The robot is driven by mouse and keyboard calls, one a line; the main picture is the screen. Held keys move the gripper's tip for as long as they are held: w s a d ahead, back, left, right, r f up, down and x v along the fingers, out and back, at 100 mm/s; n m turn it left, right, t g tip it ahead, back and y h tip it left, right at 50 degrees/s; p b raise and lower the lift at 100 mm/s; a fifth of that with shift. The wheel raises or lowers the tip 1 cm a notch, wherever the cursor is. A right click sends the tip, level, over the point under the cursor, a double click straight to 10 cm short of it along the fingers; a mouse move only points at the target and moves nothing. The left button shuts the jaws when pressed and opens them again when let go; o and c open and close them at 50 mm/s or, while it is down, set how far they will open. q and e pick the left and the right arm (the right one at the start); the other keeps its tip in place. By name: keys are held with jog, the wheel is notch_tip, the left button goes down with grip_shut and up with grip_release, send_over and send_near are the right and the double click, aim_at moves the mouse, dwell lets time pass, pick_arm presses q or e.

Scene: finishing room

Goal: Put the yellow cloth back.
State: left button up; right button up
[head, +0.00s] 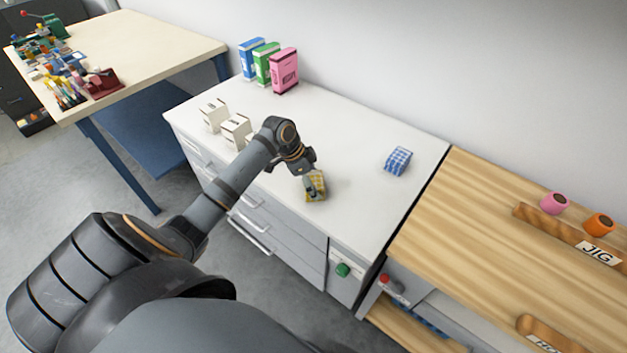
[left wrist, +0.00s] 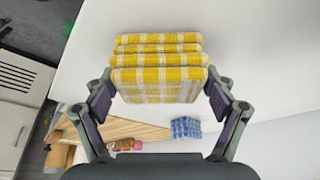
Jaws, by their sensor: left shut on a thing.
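The yellow cloth (head: 317,186) is a folded, yellow-and-white checked stack. In the head view it is at the front part of the white cabinet top (head: 352,205). My left gripper (head: 311,184) is shut on it; I cannot tell whether the cloth touches the top. In the left wrist view the cloth (left wrist: 160,75) sits between the two fingers of the gripper (left wrist: 160,98), its folded layers facing the camera. My right gripper is not in view.
A blue checked cloth (head: 398,161) lies to the right on the cabinet top. White boxes (head: 236,130) stand left, near my arm. Blue, green and pink boxes (head: 285,71) stand at the back. A wooden bench (head: 500,230) adjoins on the right. The top between the cloths is clear.

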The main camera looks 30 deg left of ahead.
pick_arm(q)
jog(key=o, duration=0.9)
jog(key=shift+c, duration=0.2)
jog(key=v, duration=1.2)
jog(key=shift+s, duration=0.1)
